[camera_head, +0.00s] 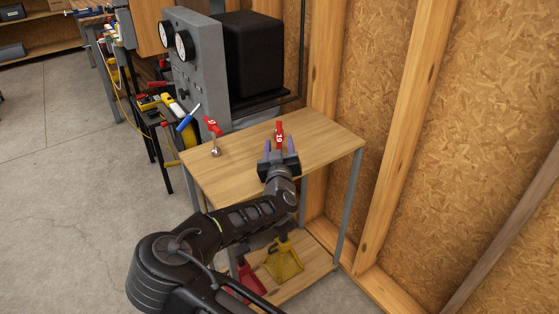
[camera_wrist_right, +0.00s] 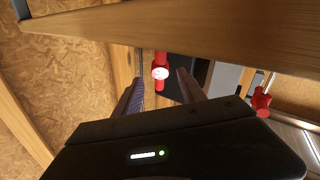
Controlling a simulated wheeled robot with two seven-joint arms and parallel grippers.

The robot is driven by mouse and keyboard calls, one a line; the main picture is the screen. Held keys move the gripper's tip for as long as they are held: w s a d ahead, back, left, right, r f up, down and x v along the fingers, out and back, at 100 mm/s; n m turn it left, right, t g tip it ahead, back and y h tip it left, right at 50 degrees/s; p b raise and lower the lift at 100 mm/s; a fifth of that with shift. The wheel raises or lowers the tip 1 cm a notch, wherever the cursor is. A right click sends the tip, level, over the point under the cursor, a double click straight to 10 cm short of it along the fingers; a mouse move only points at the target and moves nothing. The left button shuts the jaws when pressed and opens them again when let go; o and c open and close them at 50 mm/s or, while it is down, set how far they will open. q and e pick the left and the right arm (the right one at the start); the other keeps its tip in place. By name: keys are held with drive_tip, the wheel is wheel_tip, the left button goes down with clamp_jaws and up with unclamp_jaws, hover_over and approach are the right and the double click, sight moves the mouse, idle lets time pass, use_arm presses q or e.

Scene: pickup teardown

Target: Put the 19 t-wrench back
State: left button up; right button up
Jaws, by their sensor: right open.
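The red 19 t-wrench (camera_head: 280,134) shows upright at the right part of the small wooden table (camera_head: 320,146) in the head view. My right gripper (camera_head: 279,147) is open, its two fingers pointing at the wrench from the near side. In the right wrist view, the red wrench (camera_wrist_right: 160,58) with its white label shows between the spread fingertips (camera_wrist_right: 160,78). The fingers look apart from it. The wrench's lower part is hidden in the head view. My left gripper is not in view.
Another red-handled t-wrench (camera_head: 212,126) stands on the table's left side, near a blue-handled tool (camera_head: 188,118). A grey gauge panel (camera_head: 196,70) rises behind. Studded wall panels close off the right.

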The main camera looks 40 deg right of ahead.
drive_tip(key=p+v, duration=0.1)
drive_tip(key=v, duration=0.9)
drive_tip(key=shift+s, duration=0.15)
